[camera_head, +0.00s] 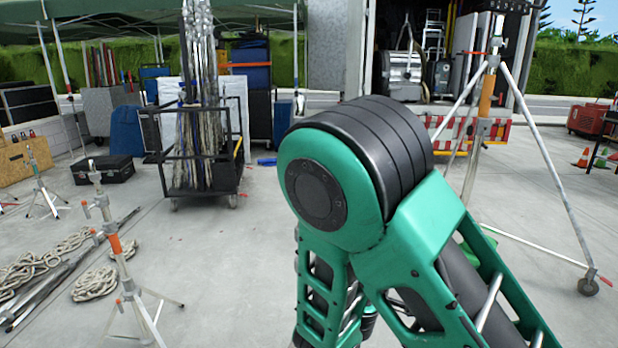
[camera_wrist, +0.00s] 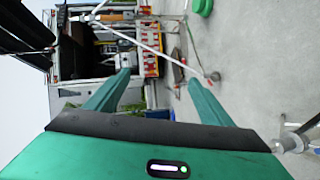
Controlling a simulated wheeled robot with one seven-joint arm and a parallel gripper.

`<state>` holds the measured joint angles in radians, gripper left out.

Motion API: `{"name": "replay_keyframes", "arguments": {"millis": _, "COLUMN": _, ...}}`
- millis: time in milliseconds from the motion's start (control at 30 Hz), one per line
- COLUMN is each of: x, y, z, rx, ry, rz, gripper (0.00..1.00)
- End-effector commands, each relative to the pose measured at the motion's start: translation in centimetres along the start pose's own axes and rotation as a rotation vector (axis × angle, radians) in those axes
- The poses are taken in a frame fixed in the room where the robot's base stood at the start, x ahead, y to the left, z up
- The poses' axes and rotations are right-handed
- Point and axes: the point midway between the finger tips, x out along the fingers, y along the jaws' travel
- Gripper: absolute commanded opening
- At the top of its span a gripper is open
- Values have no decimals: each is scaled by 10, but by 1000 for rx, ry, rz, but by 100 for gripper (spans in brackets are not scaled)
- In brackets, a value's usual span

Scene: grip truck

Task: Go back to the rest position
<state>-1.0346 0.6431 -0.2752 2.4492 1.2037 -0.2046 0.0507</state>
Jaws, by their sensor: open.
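My gripper (camera_wrist: 158,78) shows in the wrist view with its two green fingers spread apart. It is open, and nothing is held between the fingers. The wrist view is turned on its side; past the fingers are the truck's open back and a striped red-and-white bumper, all at a distance. In the head view my green arm is bent up with its black-banded joint in the middle. The gripper itself cannot be made out there.
A tall stand (camera_head: 484,115) with a wheeled leg (camera_head: 587,287) is at right. A black cart (camera_head: 200,175) holding poles stands left of centre. Concrete between cart and arm is clear.

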Motion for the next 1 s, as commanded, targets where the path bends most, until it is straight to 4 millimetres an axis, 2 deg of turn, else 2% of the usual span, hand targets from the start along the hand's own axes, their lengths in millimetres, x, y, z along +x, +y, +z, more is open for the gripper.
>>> {"name": "replay_keyframes", "arguments": {"millis": 33, "x": 13, "y": 11, "z": 32, "rx": 64, "ry": -91, "rz": -30, "gripper": 75}}
{"name": "replay_keyframes", "arguments": {"millis": 133, "x": 25, "y": 19, "z": 88, "rx": 171, "ry": -254, "rz": -97, "gripper": 75}}
{"name": "replay_keyframes", "arguments": {"millis": 233, "x": 28, "y": 24, "z": 141, "rx": 277, "ry": -407, "rz": -166, "gripper": 75}}
{"name": "replay_keyframes", "arguments": {"millis": 367, "x": 20, "y": 26, "z": 200, "rx": 414, "ry": -586, "rz": -260, "gripper": 75}}
{"name": "replay_keyframes", "arguments": {"millis": 500, "x": -2, "y": 26, "z": 253, "rx": 558, "ry": -754, "rz": -367, "gripper": 75}}
{"name": "replay_keyframes", "arguments": {"millis": 700, "x": -46, "y": 28, "z": 304, "rx": 757, "ry": -940, "rz": -525, "gripper": 75}}
{"name": "replay_keyframes", "arguments": {"millis": 800, "x": -72, "y": 30, "z": 322, "rx": 851, "ry": -1011, "rz": -604, "gripper": 75}}
{"name": "replay_keyframes", "arguments": {"millis": 1000, "x": -129, "y": 40, "z": 342, "rx": 1021, "ry": -1102, "rz": -759, "gripper": 75}}
